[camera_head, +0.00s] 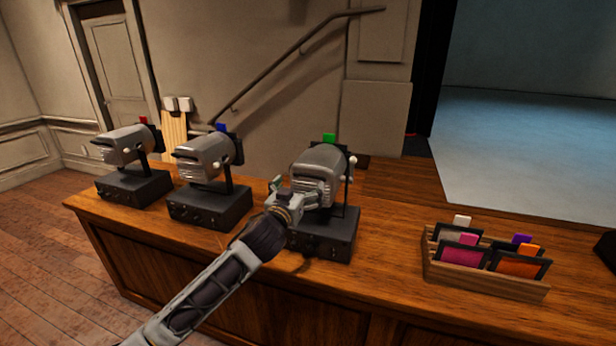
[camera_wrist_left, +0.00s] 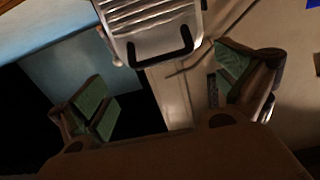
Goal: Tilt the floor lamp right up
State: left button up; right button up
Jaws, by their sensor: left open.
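Three grey lamps stand in a row on black boxes on the wooden desk. The right lamp (camera_head: 318,172) has a green tag (camera_head: 329,138) on top, and its housing looks close to level. My left gripper (camera_head: 293,190) is open at the near lower side of this lamp. In the left wrist view the lamp's ribbed housing (camera_wrist_left: 150,20) and dark U-shaped handle (camera_wrist_left: 160,48) show above and between the spread fingers (camera_wrist_left: 165,90). Nothing is held, and I cannot tell whether a finger touches the lamp. My right gripper is not in view.
The blue-tagged lamp (camera_head: 203,158) and red-tagged lamp (camera_head: 127,145) stand to the left. A wooden rack (camera_head: 482,284) with several coloured cards stands on the right of the desk. Bare desk top (camera_head: 390,220) lies between the right lamp and the rack.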

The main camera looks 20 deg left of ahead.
aim_at(308, 176)
pick_arm(q)
jog(key=w, duration=0.7)
jog(key=shift+d+p, duration=0.1)
jog(key=shift+p, duration=0.25)
jog(key=shift+w, duration=0.1)
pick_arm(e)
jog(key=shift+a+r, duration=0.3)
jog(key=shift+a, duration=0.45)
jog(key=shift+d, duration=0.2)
pick_arm(q)
jog(key=c, duration=1.2)
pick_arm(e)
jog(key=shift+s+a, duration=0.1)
